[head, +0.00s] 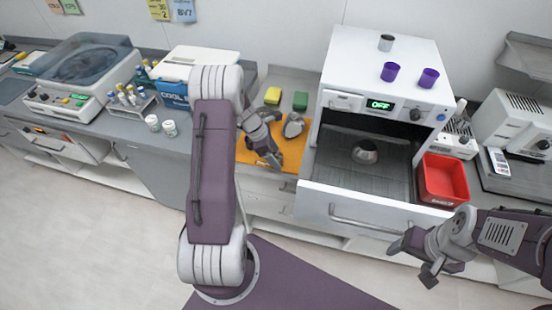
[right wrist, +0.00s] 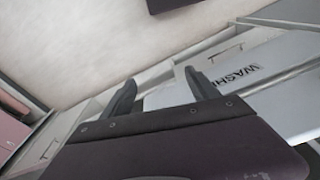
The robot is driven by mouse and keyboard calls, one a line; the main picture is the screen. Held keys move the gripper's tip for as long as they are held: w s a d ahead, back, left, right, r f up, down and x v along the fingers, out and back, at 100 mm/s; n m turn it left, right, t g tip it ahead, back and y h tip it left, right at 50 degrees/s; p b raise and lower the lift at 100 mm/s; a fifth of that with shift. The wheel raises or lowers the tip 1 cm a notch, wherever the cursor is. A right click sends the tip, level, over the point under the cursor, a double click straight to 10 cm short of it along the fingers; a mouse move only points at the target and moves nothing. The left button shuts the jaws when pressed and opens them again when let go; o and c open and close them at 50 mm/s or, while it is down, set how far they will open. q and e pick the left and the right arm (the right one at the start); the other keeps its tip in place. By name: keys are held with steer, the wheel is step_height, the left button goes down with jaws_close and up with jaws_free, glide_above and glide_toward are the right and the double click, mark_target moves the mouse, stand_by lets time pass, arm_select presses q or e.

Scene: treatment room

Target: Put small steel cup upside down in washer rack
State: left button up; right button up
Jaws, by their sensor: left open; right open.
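A steel cup-like piece (head: 293,126) sits on the orange mat (head: 292,160) left of the washer; its exact pose is too small to tell. My left gripper (head: 276,139) is open over the mat, just left of this piece, apparently apart from it. Another steel vessel (head: 365,152) sits in the rack (head: 345,180) of the open washer (head: 380,75). A small steel cup (head: 386,43) with a dark top stands on the washer's roof. My right gripper (head: 413,263) is open and empty in front of the washer; its fingers also show in the right wrist view (right wrist: 162,92).
A red bin (head: 443,180) is right of the washer. Yellow (head: 272,95) and green (head: 300,100) blocks lie behind the mat. The washer's lowered front (head: 375,213) juts out.

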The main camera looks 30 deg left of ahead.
mark_target(278, 158)
arm_select(q)
steer(key=shift+x, duration=0.85)
steer(key=shift+r, duration=0.15)
steer(key=c, duration=1.5)
steer(key=shift+o, duration=0.2)
steer(key=shift+w+r, duration=0.1)
steer(key=shift+r, duration=0.25)
steer(key=r, duration=0.2)
steer(key=d+r, duration=0.1)
steer(key=r, duration=0.1)
steer(key=shift+s, duration=0.3)
steer(key=s+d+r+b, duration=0.1)
steer(key=s+d+r, duration=0.5)
steer(key=d, duration=0.2)
steer(key=shift+d, duration=0.4)
